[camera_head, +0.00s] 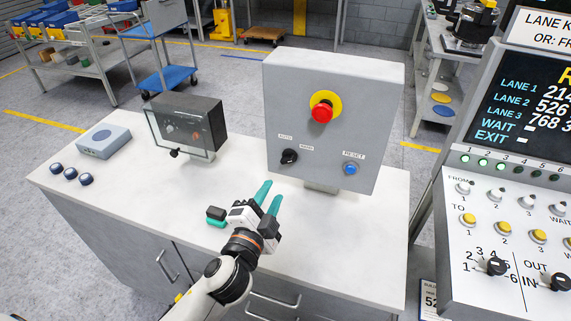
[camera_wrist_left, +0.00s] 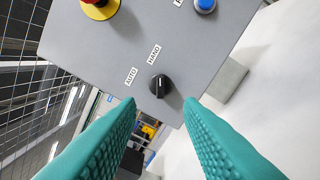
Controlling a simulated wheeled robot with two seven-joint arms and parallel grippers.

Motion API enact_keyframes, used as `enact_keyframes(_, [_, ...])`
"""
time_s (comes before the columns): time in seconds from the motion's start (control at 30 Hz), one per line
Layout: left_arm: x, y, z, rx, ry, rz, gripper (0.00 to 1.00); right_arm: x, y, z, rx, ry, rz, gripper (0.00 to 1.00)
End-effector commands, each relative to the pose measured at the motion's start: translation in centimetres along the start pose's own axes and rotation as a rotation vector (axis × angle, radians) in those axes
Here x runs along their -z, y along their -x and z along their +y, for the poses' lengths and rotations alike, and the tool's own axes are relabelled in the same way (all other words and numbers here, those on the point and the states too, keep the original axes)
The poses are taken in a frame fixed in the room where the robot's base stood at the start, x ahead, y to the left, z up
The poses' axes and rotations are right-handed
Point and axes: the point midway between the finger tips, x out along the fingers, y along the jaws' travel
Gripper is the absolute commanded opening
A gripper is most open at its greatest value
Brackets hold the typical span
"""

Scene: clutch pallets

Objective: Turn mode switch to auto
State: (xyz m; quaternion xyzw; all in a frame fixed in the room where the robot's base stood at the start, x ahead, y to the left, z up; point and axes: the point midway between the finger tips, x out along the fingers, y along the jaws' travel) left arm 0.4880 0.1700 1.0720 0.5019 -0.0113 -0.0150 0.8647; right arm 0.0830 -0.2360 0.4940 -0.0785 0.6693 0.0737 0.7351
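The mode switch (camera_head: 289,157) is a black rotary knob on the front of a grey control box (camera_head: 385,85), below the labels AUTO and HAND. It also shows in the left wrist view (camera_wrist_left: 160,86), where a pale mark is visible on it; I cannot tell for sure which label it points to. My left gripper (camera_head: 270,196) is open and empty, with teal fingers pointing towards the box, below the knob and apart from it. In the left wrist view the knob appears beyond the gap between the fingertips. My right gripper is not in view.
A red emergency button (camera_head: 322,112) and a blue reset button (camera_head: 350,169) share the box. A dark glass-fronted box (camera_head: 186,125), a grey-blue box (camera_head: 103,141) and dark balls (camera_head: 71,173) are on the left of the white counter (camera_head: 125,196). A sloped panel (camera_head: 500,215) stands at right.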

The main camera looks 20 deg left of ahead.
Motion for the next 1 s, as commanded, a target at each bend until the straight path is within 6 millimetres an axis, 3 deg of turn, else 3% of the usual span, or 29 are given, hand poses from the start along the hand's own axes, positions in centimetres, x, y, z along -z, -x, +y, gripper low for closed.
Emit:
enact_keyframes(0.3, [-0.1,-6.4,0.3,0.0,0.002,0.003,0.34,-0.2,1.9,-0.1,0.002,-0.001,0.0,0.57])
enact_keyframes(0.5, [0.0,-9.3,0.1,0.001,0.004,0.004,0.34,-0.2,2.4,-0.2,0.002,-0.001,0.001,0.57])
enact_keyframes(0.93, [0.1,-10.4,0.0,0.002,0.005,0.004,0.34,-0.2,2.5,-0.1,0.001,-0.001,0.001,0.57])
enact_keyframes(1.0, [0.1,-10.4,0.0,0.002,0.005,0.004,0.25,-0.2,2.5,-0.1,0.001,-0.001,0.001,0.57])
